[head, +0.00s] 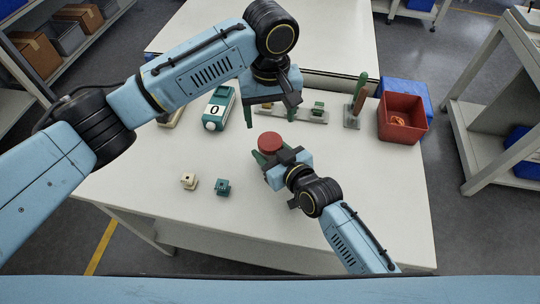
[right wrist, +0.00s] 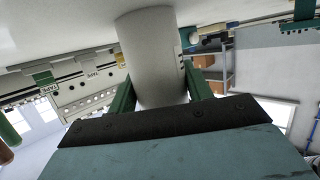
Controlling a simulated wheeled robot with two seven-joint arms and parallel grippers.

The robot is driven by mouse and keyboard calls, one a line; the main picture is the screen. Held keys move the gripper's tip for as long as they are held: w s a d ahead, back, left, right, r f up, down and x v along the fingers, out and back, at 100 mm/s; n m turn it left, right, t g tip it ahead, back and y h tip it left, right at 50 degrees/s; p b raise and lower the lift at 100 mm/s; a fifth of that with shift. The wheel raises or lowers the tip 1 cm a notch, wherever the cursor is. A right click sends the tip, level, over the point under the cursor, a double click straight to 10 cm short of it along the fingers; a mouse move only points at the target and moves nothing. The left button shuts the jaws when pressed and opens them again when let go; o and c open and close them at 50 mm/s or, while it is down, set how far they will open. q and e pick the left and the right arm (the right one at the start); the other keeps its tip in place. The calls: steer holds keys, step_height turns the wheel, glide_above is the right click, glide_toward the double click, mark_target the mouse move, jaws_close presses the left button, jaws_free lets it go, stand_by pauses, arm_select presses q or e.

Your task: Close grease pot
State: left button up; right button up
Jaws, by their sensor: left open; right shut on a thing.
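The grease pot shows its round red top (head: 270,142) in the head view, at the middle of the table. In the right wrist view its pale grey cylindrical body (right wrist: 152,55) stands between my right gripper's green fingers. My right gripper (head: 277,153) is shut on the pot, coming from the front right. My left gripper (head: 270,109) is open and empty, with its fingers pointing down, just behind the pot in the picture and apart from it. The red top is not visible in the right wrist view, and I cannot tell how tightly it sits.
A green-and-white device marked 0 (head: 219,107) stands back left. A rail with a green connector (head: 318,108), a tool stand (head: 352,122) and a red bin (head: 403,118) line the back.

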mark_target(270, 141)
steer(key=c, duration=0.5)
arm_select(q)
steer(key=shift+d, duration=0.15)
arm_select(e)
jaws_close()
arm_select(q)
steer(key=shift+f, duration=0.25)
step_height(270, 141, down, 8)
steer(key=shift+r, duration=0.25)
